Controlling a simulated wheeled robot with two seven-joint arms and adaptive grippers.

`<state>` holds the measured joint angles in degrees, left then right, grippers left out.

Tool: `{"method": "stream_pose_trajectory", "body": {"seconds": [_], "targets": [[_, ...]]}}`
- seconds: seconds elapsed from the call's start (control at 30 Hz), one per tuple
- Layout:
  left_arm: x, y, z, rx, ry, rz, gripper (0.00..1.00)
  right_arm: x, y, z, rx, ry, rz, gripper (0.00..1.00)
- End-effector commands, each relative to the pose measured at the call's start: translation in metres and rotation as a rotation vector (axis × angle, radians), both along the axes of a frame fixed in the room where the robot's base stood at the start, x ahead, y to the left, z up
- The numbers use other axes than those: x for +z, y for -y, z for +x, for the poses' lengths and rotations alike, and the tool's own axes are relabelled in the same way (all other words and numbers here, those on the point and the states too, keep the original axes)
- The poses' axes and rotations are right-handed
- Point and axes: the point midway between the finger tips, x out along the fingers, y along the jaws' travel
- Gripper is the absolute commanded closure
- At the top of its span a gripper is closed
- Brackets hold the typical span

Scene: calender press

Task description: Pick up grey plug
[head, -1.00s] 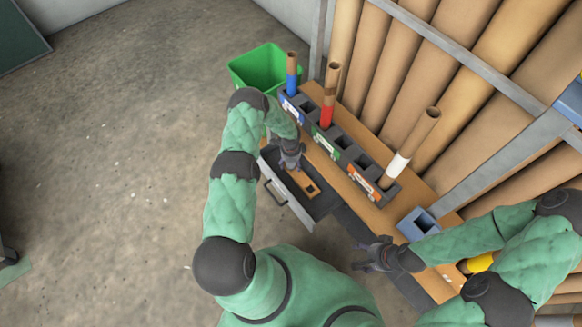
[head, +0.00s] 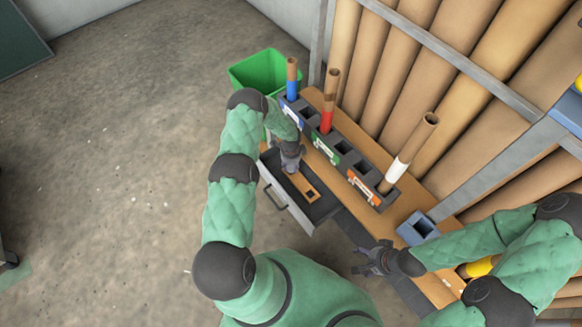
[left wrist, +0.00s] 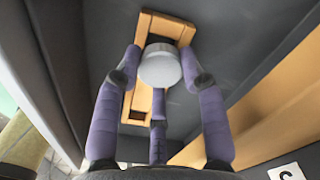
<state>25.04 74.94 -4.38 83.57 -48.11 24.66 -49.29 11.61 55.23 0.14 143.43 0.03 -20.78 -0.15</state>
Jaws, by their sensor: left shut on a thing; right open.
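The grey plug (left wrist: 160,66) is a round, pale grey piece between the fingers of my left gripper (left wrist: 159,75) in the left wrist view. The gripper is shut on it, over a wooden holder (left wrist: 168,27) with square openings. The holder lies in the open drawer (head: 322,208), and in the head view my left gripper (head: 291,166) reaches down into that drawer. The plug is hidden by the gripper in the head view. Whether the plug still touches the holder, I cannot tell. My right gripper (head: 372,260) is open and empty beside the bench's front edge.
Dark racks with blue, green and orange labels (head: 341,152) hold upright tubes on the wooden bench (head: 412,207). A blue open box (head: 418,229) stands near my right arm. A green bin (head: 262,69) is at the far end. Large brown rolls stand behind.

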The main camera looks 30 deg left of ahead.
Motion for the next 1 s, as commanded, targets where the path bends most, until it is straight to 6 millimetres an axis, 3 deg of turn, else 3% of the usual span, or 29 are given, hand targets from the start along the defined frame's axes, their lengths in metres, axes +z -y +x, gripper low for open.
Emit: {"method": "stream_pose_trajectory", "body": {"seconds": [0.07,0.37,0.7,1.0], "targets": [[0.018,0.001,-0.001,-0.001,-0.001,0.0,0.77,0.009,0.0,0.0,0.0,0.0,0.0,0.31],[0.078,0.03,-0.042,-0.004,-0.001,-0.001,0.77,0.043,0.0,0.0,0.0,0.0,0.0,0.31],[0.099,0.065,-0.093,-0.004,-0.001,0.0,0.77,0.05,0.0,0.0,0.0,0.0,0.0,0.31],[0.108,0.079,-0.112,-0.001,-0.001,0.0,0.77,0.051,0.0,0.0,0.0,0.0,0.0,0.31]]}}
